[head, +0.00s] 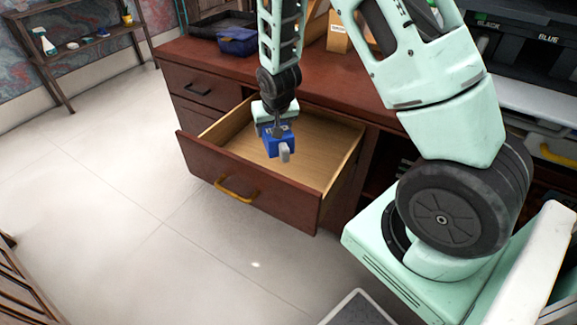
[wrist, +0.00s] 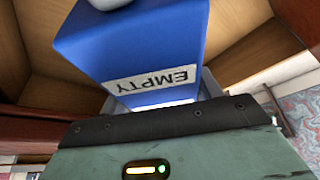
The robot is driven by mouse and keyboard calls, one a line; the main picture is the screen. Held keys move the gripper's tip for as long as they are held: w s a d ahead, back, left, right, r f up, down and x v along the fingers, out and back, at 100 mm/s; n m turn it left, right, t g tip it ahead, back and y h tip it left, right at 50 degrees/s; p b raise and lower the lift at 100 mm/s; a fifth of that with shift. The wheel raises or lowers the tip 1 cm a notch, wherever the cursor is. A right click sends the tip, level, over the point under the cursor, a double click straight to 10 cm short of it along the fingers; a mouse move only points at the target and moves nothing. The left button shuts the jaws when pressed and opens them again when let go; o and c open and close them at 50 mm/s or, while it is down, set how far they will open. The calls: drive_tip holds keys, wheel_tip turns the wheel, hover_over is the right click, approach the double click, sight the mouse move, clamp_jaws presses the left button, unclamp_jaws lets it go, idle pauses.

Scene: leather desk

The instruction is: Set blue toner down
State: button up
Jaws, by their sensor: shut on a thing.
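The blue toner (head: 279,143) is a small blue block with a light grey end piece pointing down. My gripper (head: 276,128) is shut on it and holds it over the open wooden drawer (head: 318,150). In the wrist view the blue toner (wrist: 140,45) fills the upper middle, with a white label reading "EMPTY" upside down. The gripper's fingertips are mostly hidden behind the toner and the gripper body. I cannot tell the toner's exact height above the drawer floor.
The drawer juts from the reddish-brown desk (head: 355,92) and looks empty. A blue container (head: 238,41) and a dark tray stand on the desktop. A printer marked "BLUE" (head: 530,40) is at upper right.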

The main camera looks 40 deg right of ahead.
sight(275, 160)
drive_tip(key=shift+w+d+f+m+b, duration=0.15)
drive_tip(key=shift+w+d+f+b, duration=0.1)
drive_tip(key=shift+f+b, duration=0.3)
drive_tip(key=shift+w+d+f+m+b, duration=0.15)
drive_tip(key=shift+w+d+f+b, duration=0.05)
drive_tip(key=shift+f+b, duration=1)
drive_tip(key=shift+f, duration=4.1)
drive_tip(key=shift+f, duration=0.1)
drive_tip(key=shift+f, duration=0.1)
drive_tip(key=o, duration=1.3)
drive_tip(key=p+v, duration=0.2)
drive_tip(key=v, duration=1)
drive_tip(key=shift+s+r, duration=0.1)
drive_tip(key=shift+r, duration=0.15)
